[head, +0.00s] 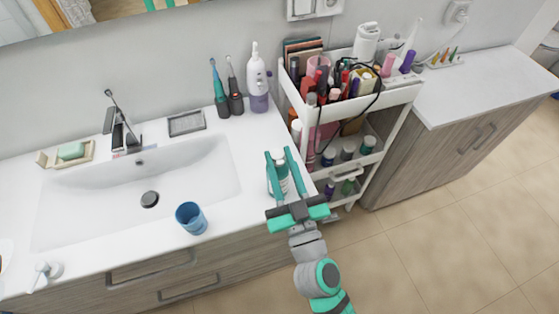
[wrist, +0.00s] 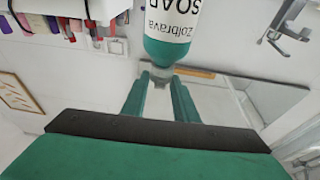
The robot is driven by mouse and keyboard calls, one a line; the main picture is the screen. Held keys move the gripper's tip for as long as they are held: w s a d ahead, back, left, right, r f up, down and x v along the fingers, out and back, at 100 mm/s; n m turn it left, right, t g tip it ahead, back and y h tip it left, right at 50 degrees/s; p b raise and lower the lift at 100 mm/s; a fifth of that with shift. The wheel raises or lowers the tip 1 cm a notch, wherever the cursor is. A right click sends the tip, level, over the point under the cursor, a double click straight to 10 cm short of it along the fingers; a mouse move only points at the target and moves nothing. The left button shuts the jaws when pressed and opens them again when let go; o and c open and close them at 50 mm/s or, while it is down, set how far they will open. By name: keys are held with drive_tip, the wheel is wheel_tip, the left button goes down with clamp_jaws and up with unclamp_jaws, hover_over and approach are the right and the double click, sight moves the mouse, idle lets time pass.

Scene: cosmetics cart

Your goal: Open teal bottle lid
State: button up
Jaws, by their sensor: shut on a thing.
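The teal bottle (head: 279,174) with a white label stands near the right end of the counter in the head view. In the wrist view the bottle (wrist: 168,48) appears upside down, with "SOAP" on its label. Its narrow greyish end, which looks like the lid (wrist: 162,73), lies between my fingertips. My gripper (head: 279,154) reaches in from the front, with one teal finger on each side of the bottle. In the wrist view my gripper (wrist: 161,82) is shut on that narrow end. The exact finger contact is partly hidden.
A white cart (head: 405,97) full of cosmetics stands close to the right of the bottle. A blue cup (head: 191,218) stands left of it, near the sink (head: 90,200). A white and purple dispenser (head: 257,80) and two electric toothbrushes (head: 219,95) stand behind.

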drive_tip(key=shift+d, duration=0.1)
drive_tip(key=o, duration=1.1)
drive_tip(key=shift+f, duration=0.1)
